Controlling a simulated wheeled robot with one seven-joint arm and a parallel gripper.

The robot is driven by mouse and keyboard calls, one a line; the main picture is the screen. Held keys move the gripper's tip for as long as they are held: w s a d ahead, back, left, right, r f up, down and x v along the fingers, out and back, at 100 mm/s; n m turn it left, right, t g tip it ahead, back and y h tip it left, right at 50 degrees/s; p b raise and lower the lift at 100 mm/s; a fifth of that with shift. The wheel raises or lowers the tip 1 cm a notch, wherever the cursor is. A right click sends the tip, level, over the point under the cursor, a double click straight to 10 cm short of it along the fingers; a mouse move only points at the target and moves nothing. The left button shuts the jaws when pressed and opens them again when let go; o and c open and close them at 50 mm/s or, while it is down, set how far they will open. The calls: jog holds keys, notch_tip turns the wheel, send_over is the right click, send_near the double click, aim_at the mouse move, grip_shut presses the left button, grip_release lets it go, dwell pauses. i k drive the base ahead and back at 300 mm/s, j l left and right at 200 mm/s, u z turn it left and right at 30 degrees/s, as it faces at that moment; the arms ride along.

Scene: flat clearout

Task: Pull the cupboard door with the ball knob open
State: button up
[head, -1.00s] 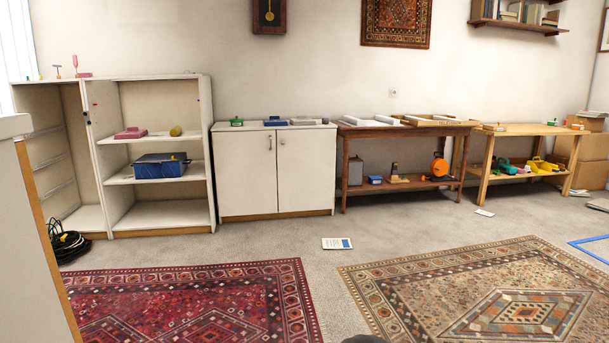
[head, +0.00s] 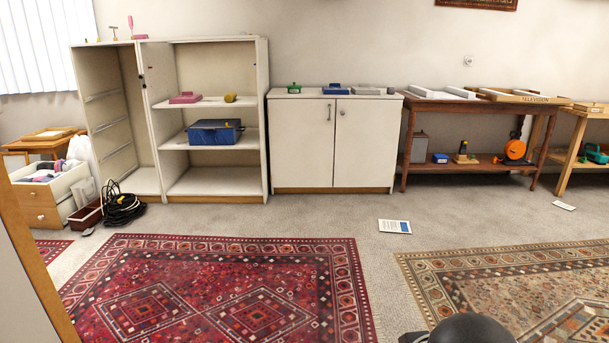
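The low white cupboard (head: 331,190) stands against the back wall, with two doors that are both shut. Its left door (head: 300,145) has an upright bar handle (head: 329,112). Its right door (head: 365,147) has a small round knob (head: 342,113) near its upper left edge. The whole front of the cupboard is in plain sight across the room. My gripper is not in view. A dark rounded part of my own body shows at the bottom edge, far from the cupboard.
A red rug (head: 220,290) and a beige rug (head: 520,290) lie in front. An open shelf unit (head: 212,190) with a coiled black cable (head: 122,208) stands left, a wooden table (head: 460,105) right.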

aim_at(367, 131)
jog(key=i, duration=2.05)
jog(key=i+z, duration=0.1)
jog(key=i, duration=0.9)
jog(key=i+j, duration=0.15)
jog(key=i, duration=0.9)
jog(key=i+j, duration=0.1)
jog(key=i, duration=0.9)
